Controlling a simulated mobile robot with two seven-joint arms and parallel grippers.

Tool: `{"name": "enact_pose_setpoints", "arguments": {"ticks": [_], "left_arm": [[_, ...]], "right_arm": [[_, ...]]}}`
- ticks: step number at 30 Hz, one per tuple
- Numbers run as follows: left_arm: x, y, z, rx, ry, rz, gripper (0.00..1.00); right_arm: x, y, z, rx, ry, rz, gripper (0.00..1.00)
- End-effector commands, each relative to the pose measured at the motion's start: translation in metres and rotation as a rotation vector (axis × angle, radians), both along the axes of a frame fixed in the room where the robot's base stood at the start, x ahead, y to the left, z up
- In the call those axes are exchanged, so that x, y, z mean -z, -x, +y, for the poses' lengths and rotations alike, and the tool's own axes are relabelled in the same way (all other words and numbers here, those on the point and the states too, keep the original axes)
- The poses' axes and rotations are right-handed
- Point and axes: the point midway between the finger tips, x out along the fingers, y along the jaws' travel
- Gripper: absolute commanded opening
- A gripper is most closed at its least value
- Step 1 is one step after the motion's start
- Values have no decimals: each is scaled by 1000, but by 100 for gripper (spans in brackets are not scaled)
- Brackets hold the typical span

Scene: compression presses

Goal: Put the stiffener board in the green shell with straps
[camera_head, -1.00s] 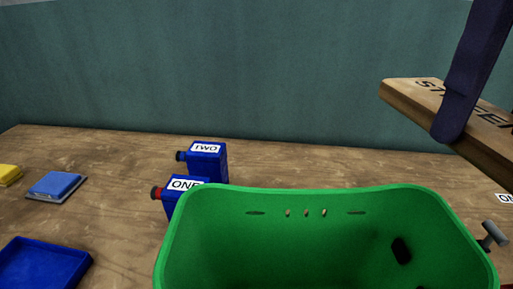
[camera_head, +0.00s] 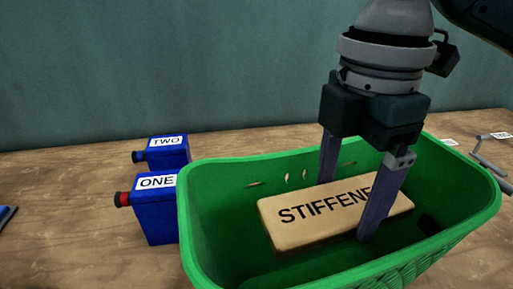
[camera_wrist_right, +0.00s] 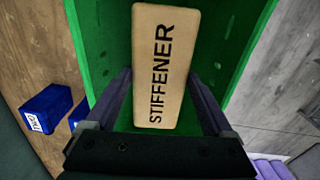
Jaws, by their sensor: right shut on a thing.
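The stiffener board (camera_head: 300,221) is a tan block lettered in black. My right gripper (camera_head: 345,211) is shut on it, one finger along each long side, and holds it inside the green shell (camera_head: 225,270), below the rim. The wrist view shows the board (camera_wrist_right: 165,60) between the two fingers (camera_wrist_right: 162,105), with green wall (camera_wrist_right: 105,40) on both sides. I cannot tell whether the board touches the shell's floor. The shell is an open tub with small slots in its far wall. No straps can be made out. My left gripper is out of view.
Two blue bottles labelled ONE (camera_head: 155,215) and TWO (camera_head: 167,153) stand just left of the shell. A grey metal handle (camera_head: 491,155) is at the shell's right edge. The wooden table (camera_head: 70,190) is mostly bare on the left.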

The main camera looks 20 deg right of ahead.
Motion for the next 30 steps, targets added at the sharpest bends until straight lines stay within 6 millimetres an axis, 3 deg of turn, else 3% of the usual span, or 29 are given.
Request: {"name": "enact_pose_setpoints", "arguments": {"ticks": [6, 12, 19, 25, 30], "left_arm": [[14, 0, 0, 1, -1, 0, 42], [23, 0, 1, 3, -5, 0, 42], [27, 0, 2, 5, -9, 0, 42], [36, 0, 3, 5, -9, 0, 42], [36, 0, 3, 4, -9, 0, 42]], "right_arm": [[69, 2, 0, 2, 1, 8, 26], [118, 1, 0, 2, 1, 4, 26], [140, 1, 0, 2, 0, 2, 26], [172, 1, 0, 2, 0, 2, 26], [178, 0, 0, 1, 0, 0, 26]]}}
